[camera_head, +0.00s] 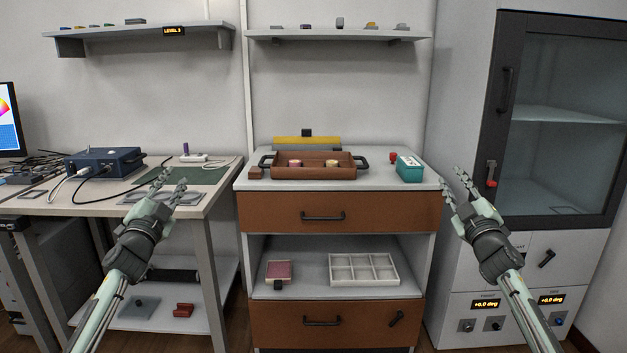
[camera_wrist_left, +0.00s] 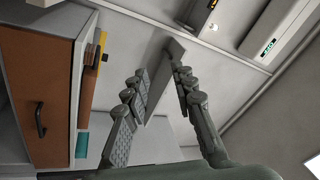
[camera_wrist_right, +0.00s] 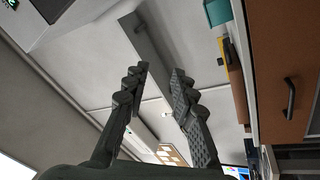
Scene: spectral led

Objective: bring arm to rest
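My left gripper (camera_head: 168,188) is raised in front of the left desk in the head view, its fingers apart and empty. In the left wrist view its open fingers (camera_wrist_left: 162,90) have nothing between them but the far wall and shelf. My right gripper (camera_head: 455,188) is raised at the right end of the drawer cabinet, in front of the tall glass-door cabinet. In the right wrist view its fingers (camera_wrist_right: 157,85) are apart and empty. Neither gripper visibly touches anything.
The drawer cabinet (camera_head: 285,212) bears a brown tray (camera_head: 312,172) and a teal box (camera_head: 409,169). The left desk (camera_head: 207,198) holds a blue instrument box (camera_head: 105,160) and cables. The tall cabinet (camera_head: 475,140) stands at right with its door shut. Space between the arms is clear.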

